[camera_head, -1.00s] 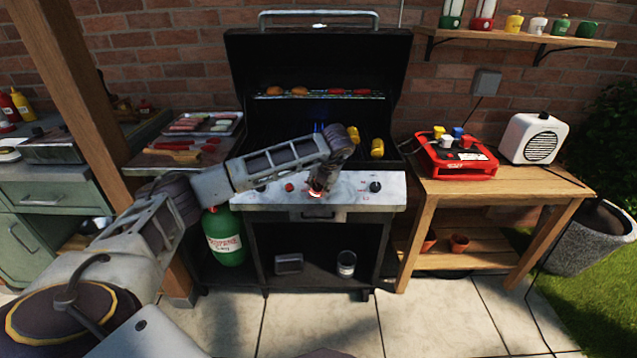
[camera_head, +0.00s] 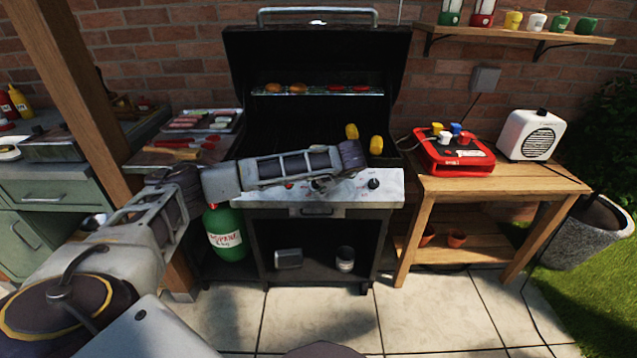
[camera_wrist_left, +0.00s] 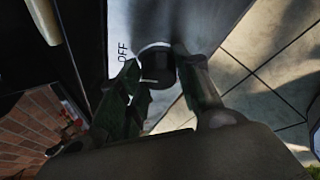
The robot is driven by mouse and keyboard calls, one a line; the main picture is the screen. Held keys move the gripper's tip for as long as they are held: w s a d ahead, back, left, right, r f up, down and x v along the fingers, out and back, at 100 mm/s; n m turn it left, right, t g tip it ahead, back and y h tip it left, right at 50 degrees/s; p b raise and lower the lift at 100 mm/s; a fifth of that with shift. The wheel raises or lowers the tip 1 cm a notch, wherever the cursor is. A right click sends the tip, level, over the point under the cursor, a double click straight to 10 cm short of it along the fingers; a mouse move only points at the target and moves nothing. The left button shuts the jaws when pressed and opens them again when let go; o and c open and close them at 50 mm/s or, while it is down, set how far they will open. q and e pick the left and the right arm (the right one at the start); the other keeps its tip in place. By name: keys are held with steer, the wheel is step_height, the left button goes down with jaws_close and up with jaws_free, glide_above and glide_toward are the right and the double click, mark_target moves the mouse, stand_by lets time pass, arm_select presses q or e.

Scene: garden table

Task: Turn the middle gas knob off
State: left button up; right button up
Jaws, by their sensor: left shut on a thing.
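The gas grill's white control panel (camera_head: 385,196) runs across the front of the grill. My left gripper (camera_head: 320,186) is at the middle of this panel, where it and the arm hide the middle knob in the head view. In the left wrist view the fingers (camera_wrist_left: 160,85) are shut on a dark round knob (camera_wrist_left: 156,62), one finger on each side. An "OFF" mark shows on the panel beside the knob. The black right knob (camera_head: 373,184) stands clear of the gripper. My right gripper is not in view.
The open grill lid (camera_head: 318,60) rises behind my arm. Two yellow corn pieces (camera_head: 376,145) lie on the grill's right side. A wooden side table (camera_head: 500,185) with a red box (camera_head: 455,155) stands to the right. A wooden post (camera_head: 70,90) rises at the left.

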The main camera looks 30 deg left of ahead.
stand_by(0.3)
arm_select(q)
steer(key=o, duration=1)
steer(key=shift+o, duration=0.2)
steer(key=v, duration=1.2)
steer(key=shift+d+f, duration=0.1)
